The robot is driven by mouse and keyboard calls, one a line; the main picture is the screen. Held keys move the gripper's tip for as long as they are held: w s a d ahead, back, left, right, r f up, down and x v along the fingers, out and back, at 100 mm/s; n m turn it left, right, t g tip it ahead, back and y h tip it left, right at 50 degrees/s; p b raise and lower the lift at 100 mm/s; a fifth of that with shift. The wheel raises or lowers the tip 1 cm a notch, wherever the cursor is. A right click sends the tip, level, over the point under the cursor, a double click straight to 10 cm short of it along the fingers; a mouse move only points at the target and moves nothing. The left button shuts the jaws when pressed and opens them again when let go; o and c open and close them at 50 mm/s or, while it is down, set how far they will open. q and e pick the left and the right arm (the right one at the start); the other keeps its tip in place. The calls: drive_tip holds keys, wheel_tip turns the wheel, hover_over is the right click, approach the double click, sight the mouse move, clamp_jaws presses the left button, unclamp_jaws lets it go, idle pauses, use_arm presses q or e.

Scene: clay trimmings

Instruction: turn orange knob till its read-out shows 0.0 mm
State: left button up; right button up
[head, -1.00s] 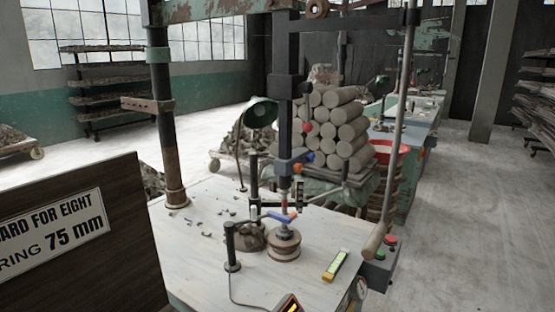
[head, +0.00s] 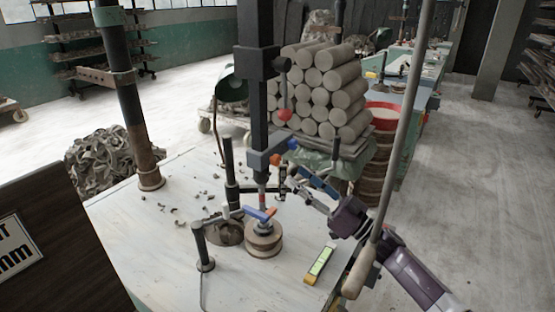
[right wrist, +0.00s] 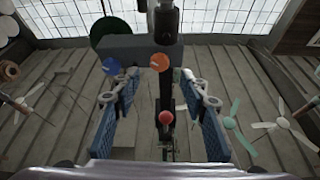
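My right gripper (head: 294,182) is near the column, below and to the right of the knobs in the head view. Its blue-padded fingers (right wrist: 160,100) are spread wide, with nothing held between them. No legible read-out shows in the current views. My left gripper is not in view.
A red ball-ended lever (head: 284,113) hangs beside the column, also seen in the right wrist view (right wrist: 166,117). A blue-and-orange handle (head: 262,215) sits above a round clay piece (head: 263,240). A slanted grey bar (head: 400,130) crosses near my right arm. A yellow-and-green tool (head: 320,263) lies on the table.

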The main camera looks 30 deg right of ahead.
sight(279, 162)
drive_tip(key=p+x, duration=0.1)
drive_tip(key=x, duration=0.4)
drive_tip(key=shift+w, duration=0.15)
drive_tip(key=shift+w+a+r+p, duration=0.15)
drive_tip(key=shift+w+a+p, duration=0.05)
drive_tip(key=shift+w+p, duration=0.2)
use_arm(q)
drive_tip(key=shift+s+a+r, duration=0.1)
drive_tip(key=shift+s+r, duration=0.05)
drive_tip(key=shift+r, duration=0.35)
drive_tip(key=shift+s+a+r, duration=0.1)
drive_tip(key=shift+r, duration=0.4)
use_arm(e)
drive_tip(key=shift+a, duration=0.1)
clamp_jaws()
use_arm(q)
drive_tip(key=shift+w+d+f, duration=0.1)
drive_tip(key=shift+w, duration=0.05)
